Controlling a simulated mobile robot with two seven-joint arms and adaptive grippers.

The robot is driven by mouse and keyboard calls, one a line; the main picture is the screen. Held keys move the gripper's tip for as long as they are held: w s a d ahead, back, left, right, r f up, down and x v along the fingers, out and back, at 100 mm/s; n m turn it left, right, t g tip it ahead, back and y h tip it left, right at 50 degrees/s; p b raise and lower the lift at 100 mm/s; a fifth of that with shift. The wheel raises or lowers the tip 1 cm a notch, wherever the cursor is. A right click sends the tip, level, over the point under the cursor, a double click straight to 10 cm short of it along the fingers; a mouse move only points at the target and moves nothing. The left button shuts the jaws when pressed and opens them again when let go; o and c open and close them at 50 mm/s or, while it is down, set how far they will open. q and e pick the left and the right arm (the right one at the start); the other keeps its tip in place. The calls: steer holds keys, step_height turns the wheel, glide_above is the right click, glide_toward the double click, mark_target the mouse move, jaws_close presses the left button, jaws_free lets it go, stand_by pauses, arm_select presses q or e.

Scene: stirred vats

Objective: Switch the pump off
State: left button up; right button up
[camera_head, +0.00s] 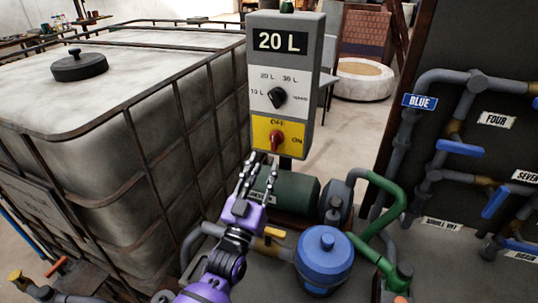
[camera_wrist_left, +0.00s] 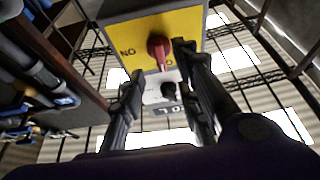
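The control box (camera_head: 306,70) has a "20 L" display, a black volume selector (camera_head: 277,97) and a yellow panel (camera_head: 262,128) marked OFF at the top and ON at the right. A red switch knob (camera_head: 277,139) sits on that panel; I cannot tell for certain which mark it points to. My left gripper (camera_head: 260,167) is just below the panel, fingers apart and empty. In the left wrist view the red knob (camera_wrist_left: 159,50) appears between and beyond the open fingertips (camera_wrist_left: 158,60). The green pump motor (camera_head: 290,190) lies below the box. My right gripper is not in view.
A large caged white tank (camera_head: 150,95) with a black lid fills the left. A blue canister (camera_head: 325,255) and green pipe (camera_head: 385,197) stand below right. A dark board (camera_head: 435,40) with labelled pipes and blue-handled valves is at the right.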

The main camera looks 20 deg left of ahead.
arm_select(q)
steer(key=v, duration=0.5)
steer(key=shift+s, duration=0.1)
